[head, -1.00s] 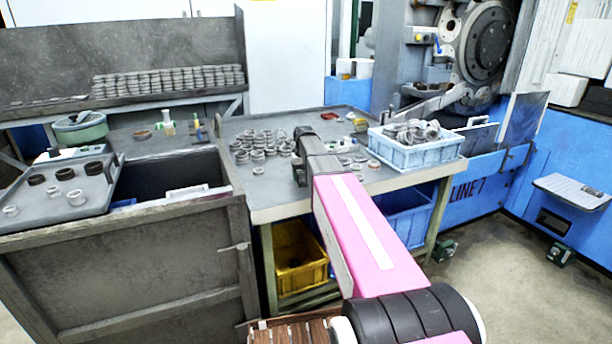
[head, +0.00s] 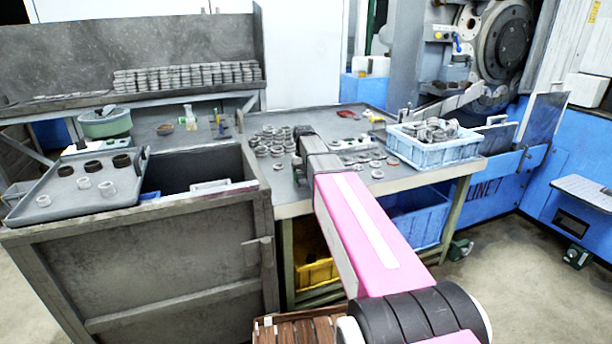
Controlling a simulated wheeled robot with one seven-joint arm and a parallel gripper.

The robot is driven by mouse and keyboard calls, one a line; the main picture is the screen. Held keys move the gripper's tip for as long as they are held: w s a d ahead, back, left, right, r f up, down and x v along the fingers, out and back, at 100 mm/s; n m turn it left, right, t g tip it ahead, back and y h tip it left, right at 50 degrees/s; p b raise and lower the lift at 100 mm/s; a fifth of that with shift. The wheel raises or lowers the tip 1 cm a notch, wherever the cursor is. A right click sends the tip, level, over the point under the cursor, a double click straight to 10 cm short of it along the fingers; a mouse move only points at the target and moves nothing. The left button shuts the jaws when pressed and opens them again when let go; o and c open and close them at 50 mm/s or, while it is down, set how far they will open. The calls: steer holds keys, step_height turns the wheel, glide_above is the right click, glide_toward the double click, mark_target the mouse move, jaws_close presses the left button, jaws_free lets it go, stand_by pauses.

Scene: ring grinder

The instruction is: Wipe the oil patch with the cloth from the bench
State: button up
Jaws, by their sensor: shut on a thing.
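My gripper (head: 302,145) is at the far end of my pink and grey arm, over the left part of the metal-topped bench (head: 290,196). It is seen from behind. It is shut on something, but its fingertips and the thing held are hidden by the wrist. I cannot make out the cloth anywhere on the bench. A small flat red thing (head: 345,113) lies at the back of the bench; I cannot tell what it is. I cannot pick out an oil patch on the bench or floor.
Several metal rings (head: 270,140) lie on the bench near my gripper. A light blue crate (head: 432,152) of parts stands at its right. A dark cart (head: 150,265) with a ring tray (head: 120,195) stands at left. The grinder (head: 497,45) is behind right.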

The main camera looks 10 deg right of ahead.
steer(key=shift+a+r, duration=0.15)
steer(key=shift+a, duration=0.1)
steer(key=shift+d+r, duration=0.1)
steer(key=shift+r, duration=3.85)
